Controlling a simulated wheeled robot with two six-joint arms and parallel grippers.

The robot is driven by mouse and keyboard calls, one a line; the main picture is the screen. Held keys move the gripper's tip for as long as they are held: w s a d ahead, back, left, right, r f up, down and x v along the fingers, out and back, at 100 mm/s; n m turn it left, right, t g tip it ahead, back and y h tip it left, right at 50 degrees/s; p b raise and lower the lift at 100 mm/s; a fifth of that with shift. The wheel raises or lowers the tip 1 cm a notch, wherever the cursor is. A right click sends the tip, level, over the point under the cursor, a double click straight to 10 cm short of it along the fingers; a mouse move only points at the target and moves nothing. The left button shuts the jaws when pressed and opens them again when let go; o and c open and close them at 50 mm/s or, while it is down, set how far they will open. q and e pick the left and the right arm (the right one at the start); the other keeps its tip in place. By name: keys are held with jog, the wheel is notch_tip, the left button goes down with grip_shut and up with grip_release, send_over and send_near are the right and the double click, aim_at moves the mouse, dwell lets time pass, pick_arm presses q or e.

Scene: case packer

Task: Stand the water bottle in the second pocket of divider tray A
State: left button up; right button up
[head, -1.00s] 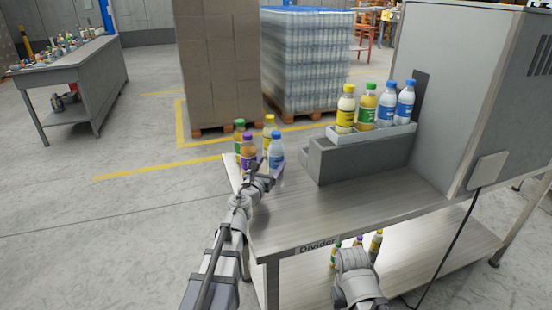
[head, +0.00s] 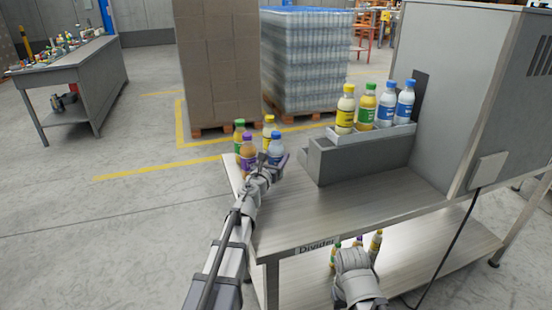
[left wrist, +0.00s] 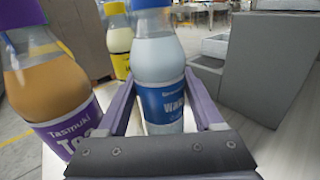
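The water bottle (head: 276,148), clear with a blue cap and blue label, stands upright at the table's left end. It fills the middle of the left wrist view (left wrist: 160,65). My left gripper (head: 273,160) reaches in at the bottle, its purple fingers (left wrist: 160,92) open on either side of it. The fingertips look close to its sides; firm contact is not clear. My right gripper (head: 355,262) is low at the front; its fingers are not clearly seen. I cannot make out divider tray A or its pockets; a partly hidden "Divider" label (head: 316,247) is on the table's front edge.
A purple-capped tea bottle (head: 248,155) stands just left of the water bottle, with green- (head: 239,135) and yellow-capped (head: 268,132) bottles behind. A grey block and tray (head: 350,155) with several bottles stand right. Small bottles (head: 376,245) are on the lower shelf. The middle tabletop is clear.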

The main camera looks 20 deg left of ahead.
aim_at(276, 133)
pick_arm(q)
grip_shut()
jog(key=shift+r, duration=0.1)
dwell(0.3)
notch_tip(276, 133, up, 10)
jog(key=p, duration=1)
